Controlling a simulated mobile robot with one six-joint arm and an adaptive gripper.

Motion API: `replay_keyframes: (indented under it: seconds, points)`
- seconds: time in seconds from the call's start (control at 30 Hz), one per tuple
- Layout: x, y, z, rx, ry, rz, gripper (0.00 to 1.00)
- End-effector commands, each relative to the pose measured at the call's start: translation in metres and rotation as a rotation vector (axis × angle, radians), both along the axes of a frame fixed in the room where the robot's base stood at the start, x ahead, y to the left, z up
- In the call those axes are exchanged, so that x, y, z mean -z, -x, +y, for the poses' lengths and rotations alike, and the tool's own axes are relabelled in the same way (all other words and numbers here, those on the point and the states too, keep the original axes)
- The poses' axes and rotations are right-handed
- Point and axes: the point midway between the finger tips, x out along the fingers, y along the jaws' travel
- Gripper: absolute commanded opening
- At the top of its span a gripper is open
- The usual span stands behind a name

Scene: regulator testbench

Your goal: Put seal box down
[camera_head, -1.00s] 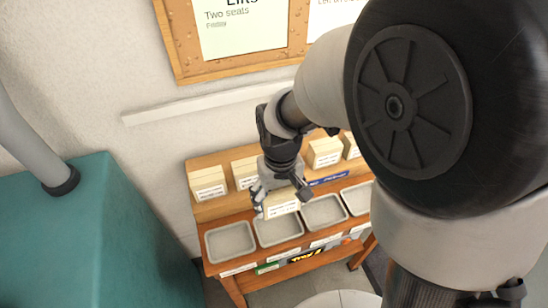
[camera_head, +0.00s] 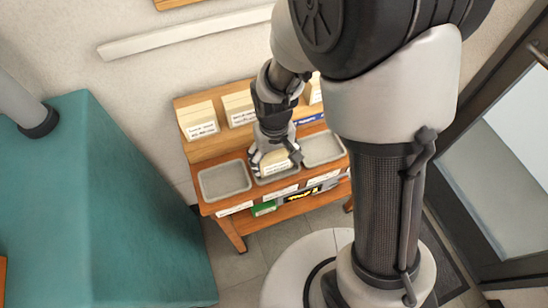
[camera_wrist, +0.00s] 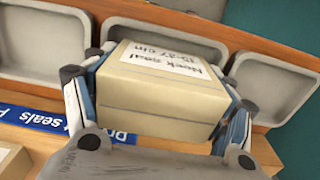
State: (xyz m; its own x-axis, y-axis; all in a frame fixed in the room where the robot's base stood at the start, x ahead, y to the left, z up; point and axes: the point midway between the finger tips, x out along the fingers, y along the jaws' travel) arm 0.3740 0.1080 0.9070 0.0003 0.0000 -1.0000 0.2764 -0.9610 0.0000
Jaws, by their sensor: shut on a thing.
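The seal box (camera_head: 275,163) is a cream carton with a white label. In the wrist view the box (camera_wrist: 155,95) reads "Neck seal 15-37 cm" and sits between both fingers. My gripper (camera_head: 273,160) is shut on it, one finger on each side. The box is at the middle grey tray (camera_head: 277,179) of the front row in the head view, low over it or partly within its rim. Whether its underside touches the tray floor is hidden. The middle tray (camera_wrist: 165,35) also shows behind the box in the wrist view.
An empty grey tray (camera_head: 224,181) is on the left and another (camera_head: 322,149) on the right. Cream boxes (camera_head: 198,121) stand on the shelf behind. A blue label strip (camera_wrist: 60,126) runs along the shelf edge. A teal cabinet (camera_head: 110,200) stands at the left.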

Motion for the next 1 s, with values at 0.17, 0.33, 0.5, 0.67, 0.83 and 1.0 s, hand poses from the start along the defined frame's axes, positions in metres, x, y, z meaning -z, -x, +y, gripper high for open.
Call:
replay_keyframes:
  seconds: [0.17,0.33,0.5,0.67,0.83,1.0]
  points:
    - [0.004,0.000,0.000,0.000,0.000,0.000,0.50]
    - [0.003,0.000,0.000,0.000,0.000,0.000,0.87]
    - [0.003,0.000,0.000,0.000,0.000,0.000,0.96]
    - [0.003,0.000,0.000,0.000,0.000,0.000,0.96]
    - [0.002,0.000,0.000,0.000,0.000,0.000,0.96]
    - [-0.012,-0.001,0.000,0.000,-0.001,-0.004,0.96]
